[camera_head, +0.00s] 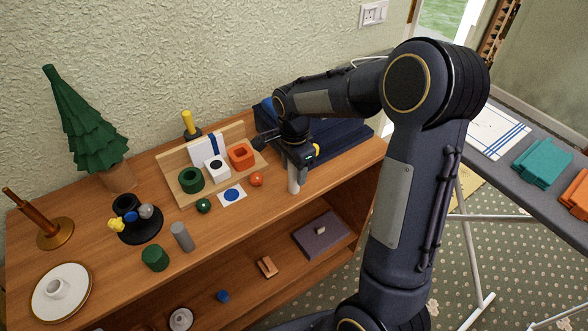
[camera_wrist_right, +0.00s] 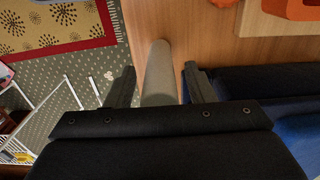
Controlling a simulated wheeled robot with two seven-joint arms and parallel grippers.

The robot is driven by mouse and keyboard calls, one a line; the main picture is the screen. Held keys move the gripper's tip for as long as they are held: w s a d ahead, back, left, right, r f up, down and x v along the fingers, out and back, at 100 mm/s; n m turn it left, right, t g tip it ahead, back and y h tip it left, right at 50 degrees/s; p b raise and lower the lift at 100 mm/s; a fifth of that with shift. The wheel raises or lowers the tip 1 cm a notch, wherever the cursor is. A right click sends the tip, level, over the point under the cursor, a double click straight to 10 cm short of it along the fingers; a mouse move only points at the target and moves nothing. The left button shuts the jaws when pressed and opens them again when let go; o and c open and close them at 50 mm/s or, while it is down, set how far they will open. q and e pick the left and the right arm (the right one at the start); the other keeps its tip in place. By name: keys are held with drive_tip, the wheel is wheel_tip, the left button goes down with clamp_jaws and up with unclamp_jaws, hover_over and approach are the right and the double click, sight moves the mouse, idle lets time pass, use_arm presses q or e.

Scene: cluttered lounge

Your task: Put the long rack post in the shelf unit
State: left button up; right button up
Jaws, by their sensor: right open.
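A pale grey post (camera_head: 293,181) stands upright near the front edge of the wooden shelf unit's top (camera_head: 235,231), at its right part. My right gripper (camera_head: 296,161) is directly over it, pointing down. In the right wrist view the post (camera_wrist_right: 157,78) lies between the two spread fingers of my right gripper (camera_wrist_right: 160,72), with gaps visible on its sides; the gripper is open. A shorter, darker grey cylinder (camera_head: 181,237) stands further left on the top. My left gripper is not in view.
The lower shelf holds a purple-grey box (camera_head: 321,236) and small items.

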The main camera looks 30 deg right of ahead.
wheel_tip(320, 180, up, 11)
drive_tip(key=shift+f, duration=0.1)
drive_tip(key=shift+s+r+p, duration=0.15)
drive_tip(key=shift+r+p, duration=0.1)
drive_tip(key=shift+p, duration=0.05)
drive_tip(key=s+a+n+t+y, duration=0.2)
drive_tip(key=s+n, duration=0.5)
drive_tip(key=s, duration=0.4)
drive_tip(key=s+a+f+n+t+y, duration=0.1)
drive_tip(key=s+a+n+t, duration=0.2)
drive_tip(key=s+a+n, duration=0.2)
drive_tip(key=s+n, duration=0.3)
drive_tip(key=s, duration=0.3)
drive_tip(key=shift+a+f+n+t+y, duration=0.2)
drive_tip(key=shift+n+t+y, duration=0.1)
drive_tip(key=shift+y, duration=0.1)
